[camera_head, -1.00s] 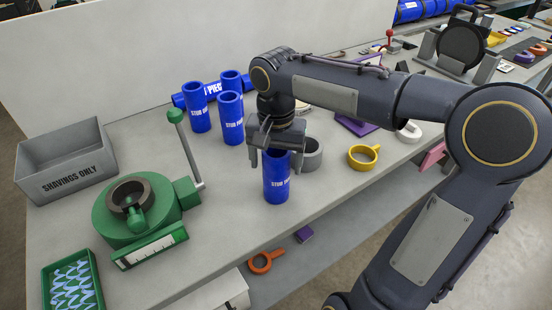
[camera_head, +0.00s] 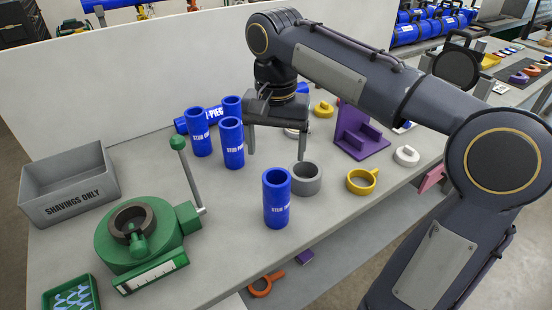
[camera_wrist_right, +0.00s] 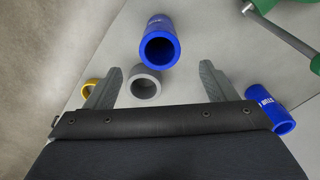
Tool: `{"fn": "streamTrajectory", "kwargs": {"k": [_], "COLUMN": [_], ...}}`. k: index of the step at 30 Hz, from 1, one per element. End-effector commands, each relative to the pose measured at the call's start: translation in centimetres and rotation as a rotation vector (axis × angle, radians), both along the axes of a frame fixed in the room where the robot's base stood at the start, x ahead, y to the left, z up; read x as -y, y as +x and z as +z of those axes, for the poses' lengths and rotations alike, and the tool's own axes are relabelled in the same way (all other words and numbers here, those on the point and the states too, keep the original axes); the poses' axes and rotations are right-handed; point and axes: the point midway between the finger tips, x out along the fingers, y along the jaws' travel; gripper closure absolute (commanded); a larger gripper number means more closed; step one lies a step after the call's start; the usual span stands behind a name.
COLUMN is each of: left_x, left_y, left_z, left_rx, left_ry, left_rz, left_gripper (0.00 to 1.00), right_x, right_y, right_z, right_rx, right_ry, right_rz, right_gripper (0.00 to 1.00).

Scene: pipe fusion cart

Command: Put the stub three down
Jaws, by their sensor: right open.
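A blue pipe stub (camera_head: 277,198) stands upright on the bench near its front edge, with nothing holding it. Its white lettering starts with "STUB", but the number is too small to read. My right gripper (camera_head: 277,154) is open and empty, behind and above this stub. In the right wrist view, the stub (camera_wrist_right: 159,46) stands beyond the open fingertips (camera_wrist_right: 160,70), apart from them. Three more blue stubs (camera_head: 232,143) stand upright at the back left; another blue stub (camera_wrist_right: 268,107) shows at the right of the wrist view. My left gripper is not in view.
A grey ring (camera_head: 307,180) stands close to the right of the stub, and a yellow ring with a handle (camera_head: 362,181) farther right. A green clamp tool (camera_head: 140,235) with an upright lever and a grey shavings bin (camera_head: 68,187) are at left. Bench between tool and stub is clear.

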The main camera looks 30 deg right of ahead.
Motion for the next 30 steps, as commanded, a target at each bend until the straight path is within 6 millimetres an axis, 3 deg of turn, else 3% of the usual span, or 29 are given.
{"fn": "streamTrajectory", "kwargs": {"k": [6, 10, 14, 18, 21, 25, 30], "left_x": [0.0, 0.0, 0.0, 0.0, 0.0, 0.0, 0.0], "left_y": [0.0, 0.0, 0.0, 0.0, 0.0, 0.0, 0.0], "left_z": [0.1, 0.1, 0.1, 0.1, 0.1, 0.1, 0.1], "left_rx": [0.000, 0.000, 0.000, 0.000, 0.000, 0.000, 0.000], "left_ry": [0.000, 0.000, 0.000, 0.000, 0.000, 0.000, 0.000], "left_rz": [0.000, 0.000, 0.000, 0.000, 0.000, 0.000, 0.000], "left_gripper": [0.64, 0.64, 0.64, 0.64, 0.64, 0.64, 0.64], "right_x": [0.0, -0.4, -0.7, -1.1, -1.9, -2.9, -3.4], "right_y": [-0.3, -2.5, -7.2, -12.1, -14.5, -16.2, -16.7], "right_z": [0.8, -0.3, -3.3, -7.9, -10.8, -13.3, -14.2], "right_rx": [0.004, 0.047, 0.149, 0.307, 0.426, 0.536, 0.581], "right_ry": [-0.002, -0.007, 0.021, 0.092, 0.139, 0.174, 0.185], "right_rz": [0.010, 0.099, 0.262, 0.408, 0.475, 0.524, 0.542], "right_gripper": [0.22, 0.22, 0.22, 0.22, 0.22, 0.22, 0.22]}}
